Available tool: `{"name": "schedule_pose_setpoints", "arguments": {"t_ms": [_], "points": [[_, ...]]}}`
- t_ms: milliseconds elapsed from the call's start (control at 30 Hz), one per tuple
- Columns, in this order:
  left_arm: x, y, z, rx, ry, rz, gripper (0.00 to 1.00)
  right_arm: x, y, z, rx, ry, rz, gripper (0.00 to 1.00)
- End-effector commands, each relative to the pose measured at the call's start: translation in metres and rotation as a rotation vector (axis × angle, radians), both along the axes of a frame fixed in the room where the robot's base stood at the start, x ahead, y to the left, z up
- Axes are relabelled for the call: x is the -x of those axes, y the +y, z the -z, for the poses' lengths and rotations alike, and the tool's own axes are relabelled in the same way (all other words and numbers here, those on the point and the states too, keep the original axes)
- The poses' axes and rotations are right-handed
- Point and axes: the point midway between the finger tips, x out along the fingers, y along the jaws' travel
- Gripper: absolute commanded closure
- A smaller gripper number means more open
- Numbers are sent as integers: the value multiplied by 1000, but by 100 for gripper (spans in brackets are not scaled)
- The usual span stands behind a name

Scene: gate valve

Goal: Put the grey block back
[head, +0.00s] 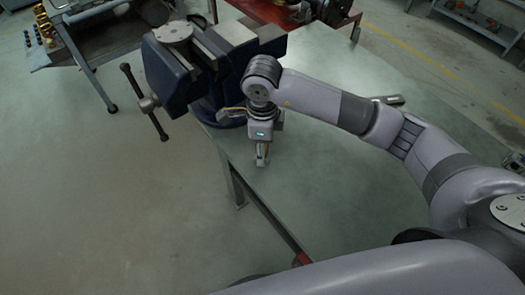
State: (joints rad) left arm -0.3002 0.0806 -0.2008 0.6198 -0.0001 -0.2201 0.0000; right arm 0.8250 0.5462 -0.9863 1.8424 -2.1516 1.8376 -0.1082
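My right gripper (262,158) comes in from the right and points down over the near left part of the metal table (330,190), just right of the vise. Its fingers look close together, but they are too small to tell whether they hold something. A small flat grey piece (390,99) lies on the table behind my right forearm, partly hidden by it. I cannot tell whether it is the grey block. No other clear grey block shows. My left gripper is not in view.
A dark blue bench vise (180,75) with a round metal disc (173,32) on top stands at the table's left corner. Its handle (144,100) sticks out past the edge. Red equipment (330,12) is at the back. The table's right part looks clear.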

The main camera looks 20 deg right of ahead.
Motion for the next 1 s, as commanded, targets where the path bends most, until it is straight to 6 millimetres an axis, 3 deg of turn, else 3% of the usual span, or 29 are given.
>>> {"name": "schedule_pose_setpoints", "arguments": {"t_ms": [200,567,600,867,1000], "points": [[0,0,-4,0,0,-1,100,1,0,30,1,3,1,77],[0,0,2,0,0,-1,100,0,0,35,1,0,0,77],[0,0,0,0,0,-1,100,0,0,34,1,0,0,49],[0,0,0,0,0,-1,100,0,0,33,0,1,0,31],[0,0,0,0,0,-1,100,0,0,33,0,1,0,30]]}}
